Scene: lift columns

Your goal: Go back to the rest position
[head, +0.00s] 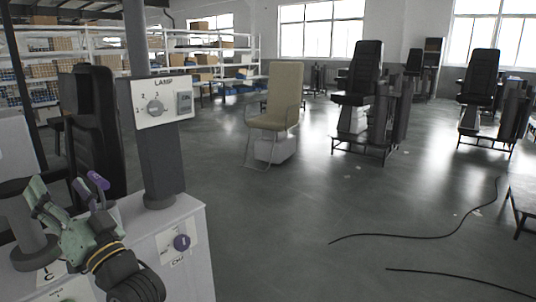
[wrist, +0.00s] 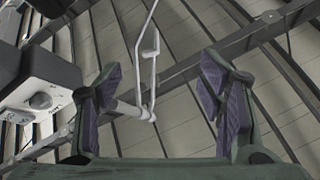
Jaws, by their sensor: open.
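My gripper (head: 68,188) is at the lower left of the head view, with green fingers and purple pads. It points upward, in front of a white cabinet (head: 190,222). In the wrist view my gripper (wrist: 160,75) has its two fingers wide apart. No object is between the pads; the ceiling and a white hanging rod show behind them. A grey column (head: 160,165) stands on the cabinet, to the right of my gripper. It carries a white panel labelled LAMP (head: 158,103) with a rotary dial.
A black seat back (head: 95,130) is behind the gripper. A beige chair (head: 276,100) and several black chairs stand farther back. Black cables (head: 430,235) lie on the otherwise clear middle floor. Shelves line the back left.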

